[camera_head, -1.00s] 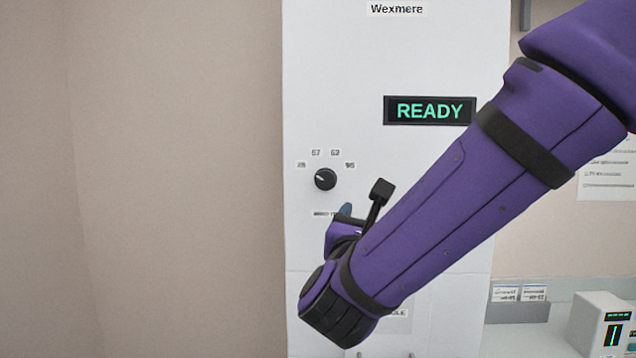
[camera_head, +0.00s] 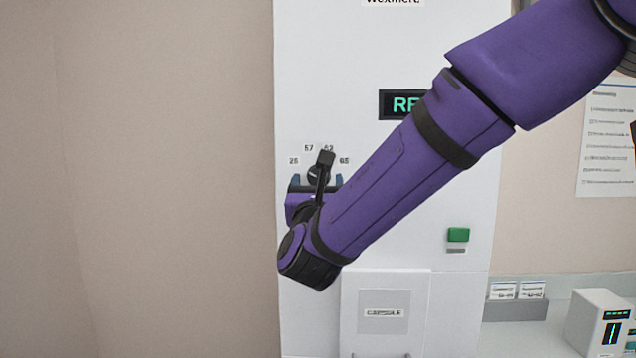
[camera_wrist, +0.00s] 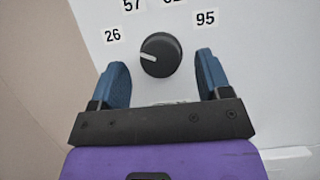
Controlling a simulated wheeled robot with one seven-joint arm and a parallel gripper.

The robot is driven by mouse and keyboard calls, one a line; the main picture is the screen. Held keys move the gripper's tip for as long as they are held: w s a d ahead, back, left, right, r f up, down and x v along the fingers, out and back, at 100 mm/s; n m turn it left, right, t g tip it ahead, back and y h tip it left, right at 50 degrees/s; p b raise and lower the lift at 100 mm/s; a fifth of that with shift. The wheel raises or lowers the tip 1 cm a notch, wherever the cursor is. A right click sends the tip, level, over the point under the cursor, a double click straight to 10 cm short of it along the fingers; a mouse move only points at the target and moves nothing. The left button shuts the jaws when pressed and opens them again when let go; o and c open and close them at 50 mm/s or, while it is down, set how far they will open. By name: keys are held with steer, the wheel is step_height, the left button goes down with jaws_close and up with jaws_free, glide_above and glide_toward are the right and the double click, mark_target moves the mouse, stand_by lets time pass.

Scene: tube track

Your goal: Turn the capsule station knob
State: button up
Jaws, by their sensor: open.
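The knob (camera_wrist: 160,55) is round and black with a white pointer line, on the white capsule station (camera_head: 400,230). My gripper (camera_wrist: 160,78) is open, with one blue fingertip to the left of the knob and one to the right. I see no contact between the fingers and the knob. In the head view my gripper (camera_head: 315,182) is at the knob, which the wrist camera mount partly hides.
Labels 57, 62 and 95 (camera_wrist: 205,18) also ring the knob. A green button (camera_head: 458,235) and a panel marked CAPSULE (camera_head: 384,312) are lower on the station. My arm covers part of the display (camera_head: 400,104). A small white device (camera_head: 600,320) stands at right.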

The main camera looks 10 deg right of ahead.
steer(key=shift+w+d+r, duration=0.15)
steer(key=shift+w+r, duration=0.1)
steer(key=shift+w, duration=0.3)
steer(key=c, duration=0.9)
